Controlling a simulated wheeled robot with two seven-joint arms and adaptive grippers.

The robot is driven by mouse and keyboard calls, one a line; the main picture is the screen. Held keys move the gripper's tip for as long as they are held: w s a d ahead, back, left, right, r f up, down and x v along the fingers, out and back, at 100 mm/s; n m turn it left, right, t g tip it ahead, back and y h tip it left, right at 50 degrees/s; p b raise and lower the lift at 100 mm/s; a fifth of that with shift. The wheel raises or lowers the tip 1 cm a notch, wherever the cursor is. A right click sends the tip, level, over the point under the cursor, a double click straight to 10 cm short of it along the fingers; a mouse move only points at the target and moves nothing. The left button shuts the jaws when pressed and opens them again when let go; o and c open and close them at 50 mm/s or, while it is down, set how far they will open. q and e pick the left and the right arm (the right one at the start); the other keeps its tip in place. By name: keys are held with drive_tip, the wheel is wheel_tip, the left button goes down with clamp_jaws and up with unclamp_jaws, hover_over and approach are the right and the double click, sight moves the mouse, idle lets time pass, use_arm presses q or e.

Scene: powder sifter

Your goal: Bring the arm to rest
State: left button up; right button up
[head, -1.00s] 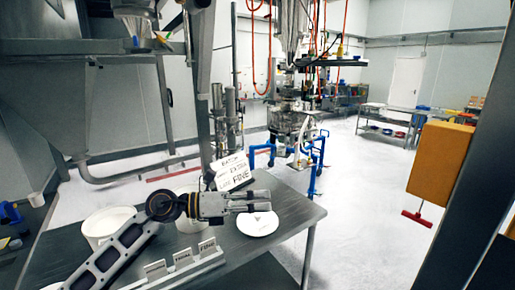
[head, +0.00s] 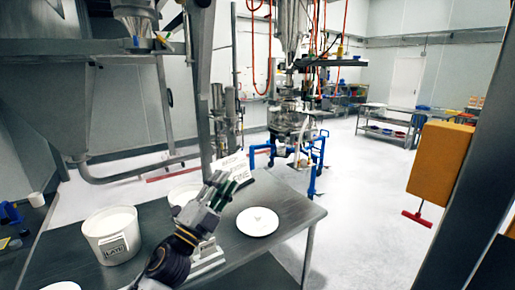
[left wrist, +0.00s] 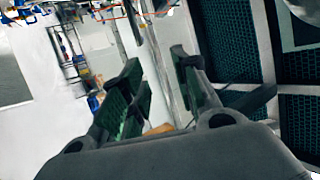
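My left gripper (head: 232,184) is raised above the dark table, its fingers pointing up and to the right. Its arm comes in from the bottom and hides part of the table. In the left wrist view my left gripper (left wrist: 158,88) shows its two green-padded fingers apart, with nothing between them. My right gripper is in no view.
The dark table (head: 285,208) holds a white bucket (head: 112,238) with a label, a second white container (head: 183,194), a white plate (head: 257,222) and a white sign (head: 234,165) partly behind my gripper. A metal post (head: 201,90) rises behind.

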use_arm(q)
drive_tip(key=s+a+f+n+g+y, duration=0.2)
drive_tip(key=a+f+n+y, duration=0.25)
drive_tip(key=f, duration=0.35)
drive_tip(key=s+a+f+n+g+y, duration=0.1)
drive_tip(key=a+f+n+g+y, duration=0.1)
drive_tip(key=a+f+n+y, duration=0.35)
drive_tip(key=s+a+f+n+g+y, duration=0.25)
drive_tip(key=f+n, duration=0.35)
drive_tip(key=f, duration=0.4)
drive_tip(key=s+f+n+g, duration=0.2)
drive_tip(key=s+f+g, duration=0.3)
drive_tip(key=s+f, duration=0.45)
drive_tip(key=s+f+n+g, duration=0.2)
drive_tip(key=s+f+g, duration=0.45)
drive_tip(key=s, duration=0.55)
wheel_tip(320, 180, down, 33)
drive_tip(key=s+a, duration=0.1)
drive_tip(key=s+a+f, duration=0.3)
drive_tip(key=s+f, duration=0.7)
drive_tip(key=s, duration=0.1)
drive_tip(key=s+a+f+g, duration=0.1)
drive_tip(key=s+a+f, duration=0.2)
drive_tip(key=s+f, duration=0.6)
drive_tip(key=shift+s+f+m, duration=0.3)
drive_tip(key=shift+s+f, duration=0.1)
drive_tip(key=shift+s, duration=0.75)
